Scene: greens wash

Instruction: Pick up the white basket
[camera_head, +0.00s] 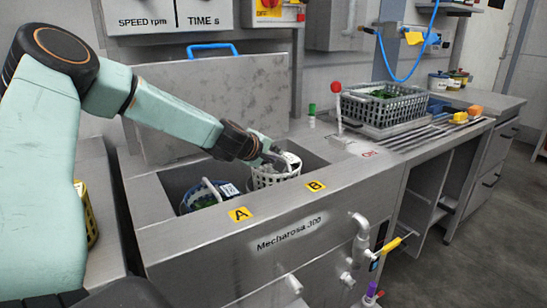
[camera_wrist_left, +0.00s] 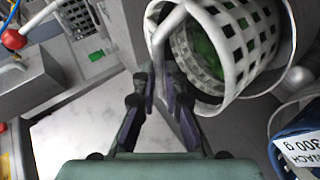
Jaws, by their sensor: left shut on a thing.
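The white basket (camera_head: 276,178) is a round, perforated tub in the right part of the steel basin, beside the yellow B label. Its lower part is hidden behind the basin's front edge. In the left wrist view the white basket (camera_wrist_left: 236,50) shows its slotted wall and something green inside. My left gripper (camera_head: 277,160) is at the basket's top. In the left wrist view the left gripper (camera_wrist_left: 158,88) is shut on the basket's pale handle, which runs up between the fingers. My right gripper is not in view.
A raised steel lid (camera_head: 215,105) stands behind the basin. A grey crate (camera_head: 383,108) with greens and a red-topped tap (camera_head: 337,88) are to the right.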

